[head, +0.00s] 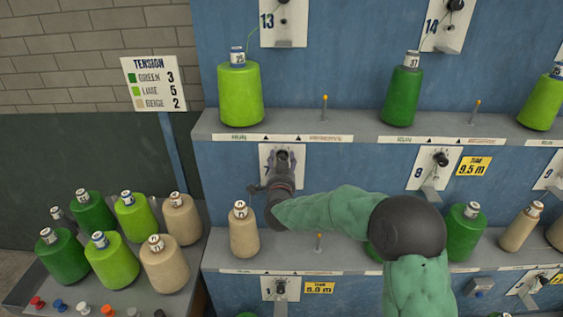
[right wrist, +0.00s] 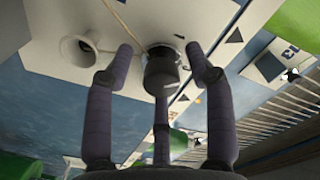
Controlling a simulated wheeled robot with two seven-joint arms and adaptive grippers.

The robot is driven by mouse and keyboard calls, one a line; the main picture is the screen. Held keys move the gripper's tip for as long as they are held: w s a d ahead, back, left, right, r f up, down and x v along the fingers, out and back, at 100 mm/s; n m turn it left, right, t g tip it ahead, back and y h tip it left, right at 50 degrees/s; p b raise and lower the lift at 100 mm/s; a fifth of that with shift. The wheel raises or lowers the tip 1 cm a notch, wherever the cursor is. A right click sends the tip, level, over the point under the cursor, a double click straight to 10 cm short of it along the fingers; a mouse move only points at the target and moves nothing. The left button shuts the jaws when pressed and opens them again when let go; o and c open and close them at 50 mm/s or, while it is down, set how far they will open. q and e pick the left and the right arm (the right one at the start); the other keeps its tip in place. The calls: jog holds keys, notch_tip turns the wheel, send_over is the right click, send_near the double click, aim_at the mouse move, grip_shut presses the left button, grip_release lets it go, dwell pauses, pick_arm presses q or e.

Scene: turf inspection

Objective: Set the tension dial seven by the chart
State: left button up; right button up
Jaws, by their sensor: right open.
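The tension chart (head: 155,84) reads green 3, lime 5, beige 2. Dial plate seven (head: 268,153) is white, on the blue panel in the head view. My right gripper (head: 283,162) is in front of it and hides most of its dial. In the right wrist view the gripper (right wrist: 158,55) is open. A dark round knob (right wrist: 161,72) shows between its spread fingers; I cannot tell whether they touch it. The dial's setting cannot be read. A beige cone (head: 244,232) stands on the shelf below plate seven. My left gripper is not in view.
A shelf (head: 375,145) with cones and thin pegs runs above my right arm. Dial eight (head: 440,159) is to the right, with a yellow tag (head: 475,166).

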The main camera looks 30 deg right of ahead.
jog(key=v, duration=1.1)
jog(key=shift+s+a, duration=0.3)
jog(key=shift+f, duration=0.1)
jog(key=s+a+f+n+g+y+b, duration=0.1)
jog(key=a+f+n+g+y, duration=0.4)
jog(key=f, duration=0.9)
jog(key=a+f+n+y, duration=0.25)
jog(key=a+f, duration=0.35)
jog(key=f, duration=0.8)
jog(key=s+a+f+n+g+y, duration=0.1)
jog(key=s+a+f+g+y, duration=0.1)
jog(key=s+f, duration=0.5)
jog(key=s+a+f+n+g+y+b, duration=0.1)
jog(key=s+a+f+g, duration=0.3)
jog(key=s+f, duration=0.3)
jog(key=s+a+f+n+g+y, duration=0.1)
jog(key=s+a+f+g+y, duration=0.1)
jog(key=s+a+f+g, duration=0.2)
jog(key=s+a+f, duration=0.1)
jog(key=s+f, duration=0.2)
jog(key=s, duration=0.2)
jog(key=shift+s+a+y, duration=0.25)
jog(key=shift+a+y, duration=0.05)
jog(key=shift+y, duration=0.05)
